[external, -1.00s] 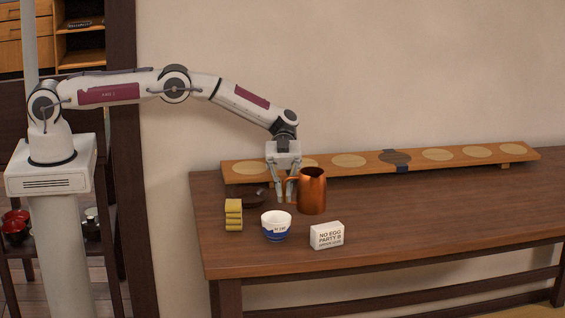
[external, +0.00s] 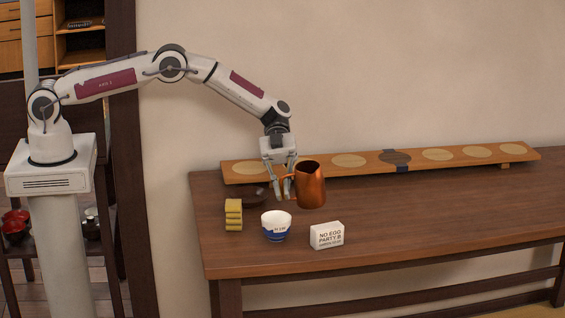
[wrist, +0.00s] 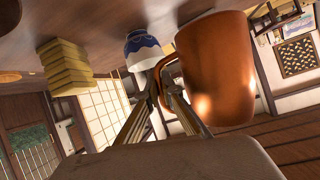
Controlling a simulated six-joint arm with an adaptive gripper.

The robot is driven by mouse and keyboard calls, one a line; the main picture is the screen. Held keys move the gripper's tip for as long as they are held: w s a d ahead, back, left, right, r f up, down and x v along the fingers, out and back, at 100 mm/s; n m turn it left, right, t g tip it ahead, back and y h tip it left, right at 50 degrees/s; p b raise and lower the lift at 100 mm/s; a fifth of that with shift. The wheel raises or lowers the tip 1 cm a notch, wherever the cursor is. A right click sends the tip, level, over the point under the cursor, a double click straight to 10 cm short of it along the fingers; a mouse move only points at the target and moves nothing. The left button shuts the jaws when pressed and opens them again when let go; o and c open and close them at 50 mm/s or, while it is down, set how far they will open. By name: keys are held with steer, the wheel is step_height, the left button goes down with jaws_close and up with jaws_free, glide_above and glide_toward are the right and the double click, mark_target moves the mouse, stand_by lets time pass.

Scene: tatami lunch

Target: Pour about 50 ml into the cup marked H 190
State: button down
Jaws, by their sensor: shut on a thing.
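A copper jug (external: 311,186) is held by its handle in my gripper (external: 283,195), above the table and slightly tilted. It also shows large in the wrist view (wrist: 222,75), with the gripper fingers (wrist: 162,90) shut at its handle. The white and blue cup (external: 276,228) stands upright on the table, below and slightly left of the jug, apart from it. Its marking looks like H 190 but is small. The cup also shows beyond the fingers in the wrist view (wrist: 141,48). The inside of the jug and any liquid are hidden.
A stack of yellow blocks (external: 233,215) stands left of the cup. A white card reading "NO EGG PARTY B" (external: 327,236) stands to its right. A dark dish (external: 247,196) lies behind. A long raised board (external: 320,169) runs along the back. The table's right side is clear.

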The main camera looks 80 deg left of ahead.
steer(key=m+t+y, duration=0.2)
steer(key=t, duration=0.1)
steer(key=m+t+y, duration=0.2)
steer(key=t+y, duration=0.1)
steer(key=shift+f+m, duration=0.1)
steer(key=shift+m, duration=0.2)
steer(key=f, duration=0.1)
steer(key=f+t, duration=0.1)
steer(key=f, duration=0.1)
steer(key=f+t, duration=0.1)
steer(key=shift+w+a+f+m+y, duration=0.2)
steer(key=shift+w+m+y, duration=0.1)
steer(key=shift+m+y, duration=0.1)
steer(key=shift+r, duration=0.2)
steer(key=shift+s+d+r+m+t+y+p, duration=0.15)
steer(key=shift+r+m+t+y+p, duration=0.2)
steer(key=shift+t, duration=0.25)
steer(key=shift+w+a+r+m+t+p, duration=0.3)
steer(key=shift+t+p, duration=0.3)
steer(key=shift+p, duration=0.4)
stand_by(1.8)
steer(key=shift+w, duration=0.1)
